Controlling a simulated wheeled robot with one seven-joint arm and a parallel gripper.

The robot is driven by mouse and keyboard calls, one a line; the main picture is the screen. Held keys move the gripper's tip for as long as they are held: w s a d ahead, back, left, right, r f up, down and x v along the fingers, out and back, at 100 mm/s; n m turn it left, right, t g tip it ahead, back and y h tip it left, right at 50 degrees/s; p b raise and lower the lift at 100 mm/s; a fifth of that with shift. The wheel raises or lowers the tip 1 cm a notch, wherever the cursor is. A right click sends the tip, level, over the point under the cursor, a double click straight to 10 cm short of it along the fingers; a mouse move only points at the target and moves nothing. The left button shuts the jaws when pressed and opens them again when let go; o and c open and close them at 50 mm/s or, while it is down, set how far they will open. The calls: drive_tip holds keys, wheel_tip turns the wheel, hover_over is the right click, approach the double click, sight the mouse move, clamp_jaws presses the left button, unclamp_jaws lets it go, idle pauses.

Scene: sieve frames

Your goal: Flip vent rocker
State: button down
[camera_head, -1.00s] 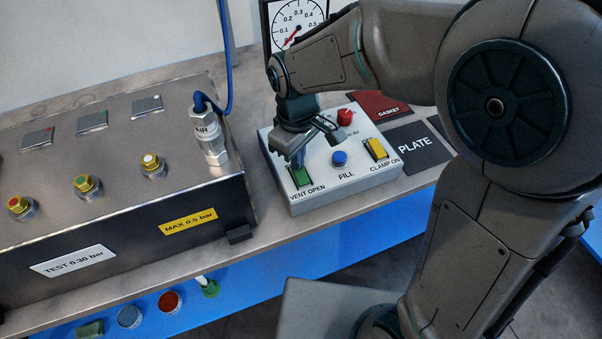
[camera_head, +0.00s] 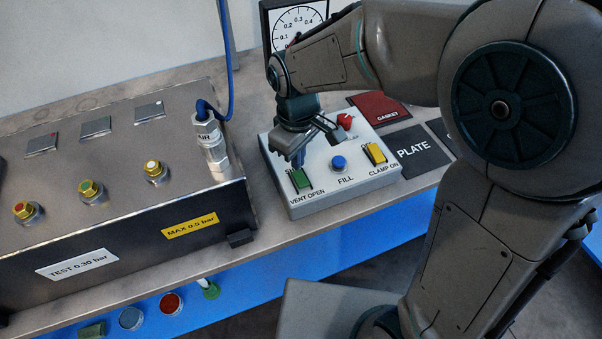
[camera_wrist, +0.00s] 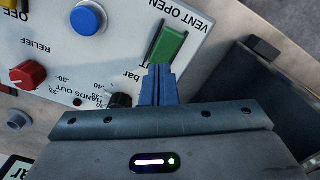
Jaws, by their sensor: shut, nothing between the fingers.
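The vent rocker is a green switch (camera_head: 300,180) at the left front of the white control box (camera_head: 315,200), above the label VENT OPEN. In the wrist view the green rocker (camera_wrist: 168,44) lies just beyond my fingertips. My gripper (camera_head: 298,160) is shut and empty, pointing down at the end of the rocker farther from the label. In the wrist view its closed blue-grey fingers (camera_wrist: 159,72) reach that end. I cannot tell whether they touch it. The fingers partly hide the rocker's far end in the head view.
The box also has a blue FILL button (camera_head: 338,163), a yellow CLAMP ON rocker (camera_head: 375,153) and a red relief knob (camera_head: 344,121). A metal test unit (camera_head: 120,190) with an air hose fitting (camera_head: 212,145) stands left. A dial gauge (camera_head: 294,27) is behind my arm.

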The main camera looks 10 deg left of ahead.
sight(298, 173)
wheel_tip(298, 173, up, 5)
drive_tip(key=p, duration=0.3)
drive_tip(key=shift+f, duration=0.2)
idle(0.3)
drive_tip(key=s+d+r+m+t, duration=0.1)
drive_tip(key=s+d+m, duration=0.1)
drive_tip(key=d+m, duration=0.2)
drive_tip(key=s+d+r+m+t, duration=0.1)
drive_tip(key=s+d+r+m, duration=0.1)
drive_tip(key=d, duration=0.9)
drive_tip(key=s+d+r+m+t, duration=0.1)
drive_tip(key=s+d+r+m, duration=0.1)
drive_tip(key=s+d+m, duration=0.2)
drive_tip(key=d+m, duration=0.2)
drive_tip(key=d, duration=0.1)
drive_tip(key=shift+d+r, duration=0.25)
drive_tip(key=shift+d, duration=0.15)
